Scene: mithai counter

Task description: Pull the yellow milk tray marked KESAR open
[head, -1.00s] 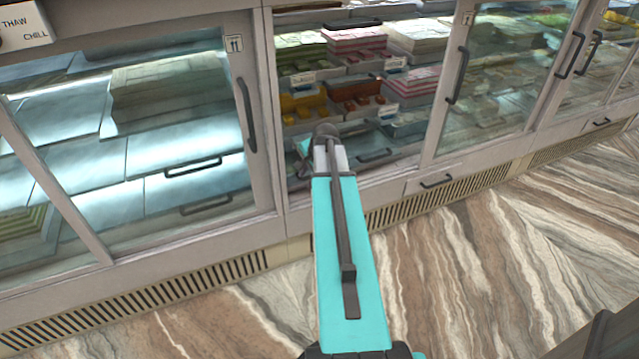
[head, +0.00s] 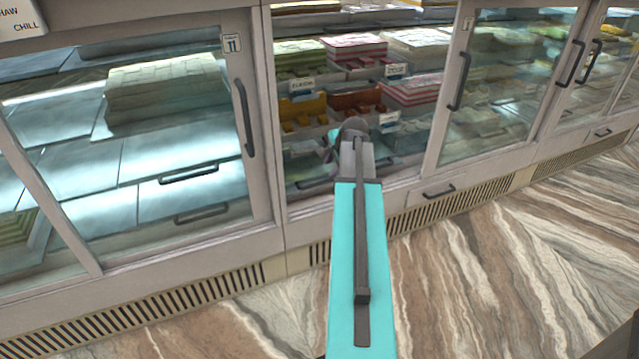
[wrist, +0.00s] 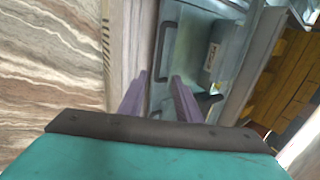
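A yellow tray of sweets (head: 303,110) sits in the middle case, left of an orange-brown one; its small label (head: 301,85) is too blurred to read as KESAR. In the wrist view yellow blocks (wrist: 290,72) show at the right. My gripper (wrist: 160,85) is open, its two purple fingers apart with nothing seen between their tips. Ahead of them is a grey tray front with a dark bar handle (wrist: 164,50) and a pale label (wrist: 211,57). The fingers look apart from this handle. In the head view my arm hides the gripper and part of the trays.
The left case (head: 165,150) has a glass front with a vertical handle (head: 243,117). The right glass panel (head: 500,95) closes off more sweets. Striped stone floor (head: 480,270) lies open in front, below the vent grille (head: 440,207).

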